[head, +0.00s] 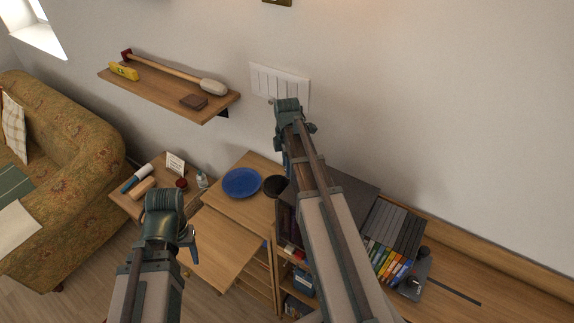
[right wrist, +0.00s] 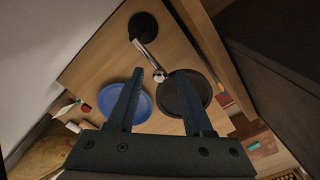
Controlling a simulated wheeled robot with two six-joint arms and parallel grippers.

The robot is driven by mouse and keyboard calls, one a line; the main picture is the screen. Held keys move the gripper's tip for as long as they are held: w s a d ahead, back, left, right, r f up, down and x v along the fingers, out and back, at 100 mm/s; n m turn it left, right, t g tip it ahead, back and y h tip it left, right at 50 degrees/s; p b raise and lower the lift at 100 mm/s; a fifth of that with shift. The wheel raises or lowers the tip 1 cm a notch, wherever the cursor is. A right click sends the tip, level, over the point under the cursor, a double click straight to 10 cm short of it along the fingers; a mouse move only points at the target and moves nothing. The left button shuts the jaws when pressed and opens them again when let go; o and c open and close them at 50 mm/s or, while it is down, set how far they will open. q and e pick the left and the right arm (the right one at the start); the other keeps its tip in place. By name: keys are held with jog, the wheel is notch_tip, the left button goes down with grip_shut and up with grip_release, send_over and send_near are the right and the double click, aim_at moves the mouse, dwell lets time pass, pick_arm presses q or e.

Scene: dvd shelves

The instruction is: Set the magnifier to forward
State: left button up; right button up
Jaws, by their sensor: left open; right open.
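A stand with a round black base (right wrist: 143,27) and a thin silver arm shows in the right wrist view; it looks like the magnifier. Its arm ends at a joint beside a dark round disc (right wrist: 190,93), which seems to be its head. A dark round thing (head: 275,186) beside the blue plate (head: 241,183) in the head view may be this disc; the base is hidden there. My right gripper (right wrist: 160,77) is open and empty, its fingers pointing toward the stand, apparently short of it. My left gripper (head: 165,203) is open and empty, lower left.
The plate lies on a wooden cabinet top (head: 225,205). A small table (head: 125,200) with loose items is left of it. A dark box (head: 345,188) and a row of cases (head: 395,235) stand right. A wall shelf (head: 165,97) and white switch panel (head: 275,82) are above.

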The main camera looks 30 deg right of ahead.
jog(key=shift+r, duration=0.1)
notch_tip(320, 180, up, 14)
jog(key=p, duration=1.3)
jog(key=shift+f+p, duration=0.2)
jog(key=shift+p, duration=0.2)
jog(key=shift+f, duration=0.1)
jog(key=s+a+f+m+b, duration=0.3)
jog(key=s+a+f+b, duration=0.2)
jog(key=a+f+b, duration=0.2)
jog(key=s+a+f+m+b, duration=0.4)
jog(key=s+a+f+b, duration=0.2)
jog(key=a+f+b, duration=0.2)
jog(key=s+a+f+m+h+b, duration=0.1)
jog(key=s+a+f+m+b, duration=0.2)
jog(key=a, duration=0.8)
jog(key=shift+s+f+m+b, duration=0.15)
jog(key=shift+s+f+b, duration=0.3)
jog(key=shift+f+b, duration=0.4)
jog(key=shift+s+f+m+b, duration=0.1)
jog(key=shift+s+f+b, duration=0.4)
jog(key=shift+f+b, duration=0.3)
jog(key=shift+s+f+m+b, duration=0.15)
jog(key=shift+s+f+b, duration=0.3)
jog(key=shift+f+b, duration=0.4)
jog(key=shift+s+a+m, duration=0.3)
jog(key=shift+s, duration=0.05)
